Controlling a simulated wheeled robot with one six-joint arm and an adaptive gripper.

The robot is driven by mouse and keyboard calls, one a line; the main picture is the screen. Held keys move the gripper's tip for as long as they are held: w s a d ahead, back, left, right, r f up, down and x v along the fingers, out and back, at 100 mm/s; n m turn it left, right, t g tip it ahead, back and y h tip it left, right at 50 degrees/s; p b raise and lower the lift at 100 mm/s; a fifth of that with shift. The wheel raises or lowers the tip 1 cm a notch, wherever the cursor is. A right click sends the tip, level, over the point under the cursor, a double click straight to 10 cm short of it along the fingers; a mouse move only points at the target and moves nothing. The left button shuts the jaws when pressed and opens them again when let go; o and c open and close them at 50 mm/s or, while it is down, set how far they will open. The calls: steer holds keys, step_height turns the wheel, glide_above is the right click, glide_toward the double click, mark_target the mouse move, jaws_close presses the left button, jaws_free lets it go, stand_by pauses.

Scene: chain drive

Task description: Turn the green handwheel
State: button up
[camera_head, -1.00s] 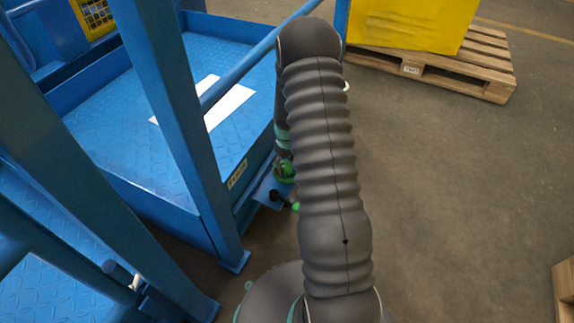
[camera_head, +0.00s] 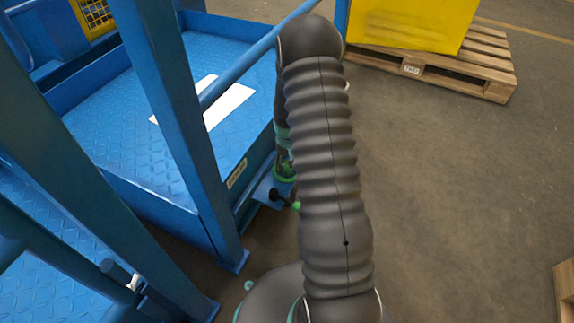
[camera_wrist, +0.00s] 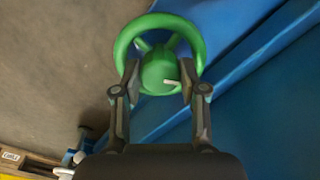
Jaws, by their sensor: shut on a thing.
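The green handwheel (camera_wrist: 199,40) is in the upper middle of the wrist view, with a round rim, spokes and a central hub marked by a pale line. My gripper (camera_wrist: 160,78) has one finger on each side of the hub, inside or over the rim's lower part, and is shut on it. In the head view only a small green part of the handwheel (camera_head: 284,179) shows low beside the blue frame. My arm hides most of the wheel and the gripper there.
A blue platform (camera_head: 195,150) with posts and a rail stands at left, close to my arm. A small blue bracket (camera_head: 265,193) with a dark knob is beside the wheel. A wooden pallet (camera_head: 480,70) with a yellow box is at upper right.

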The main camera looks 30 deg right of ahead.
mark_target(287, 165)
steer(key=m+b, duration=0.1)
steer(key=m, duration=0.5)
steer(key=shift+m, duration=0.3)
steer(key=m, duration=0.6)
steer(key=shift+b, duration=0.3)
steer(key=shift+m, duration=0.4)
steer(key=o, duration=1.1)
steer(key=shift+o, duration=0.2)
step_height(287, 165, up, 12)
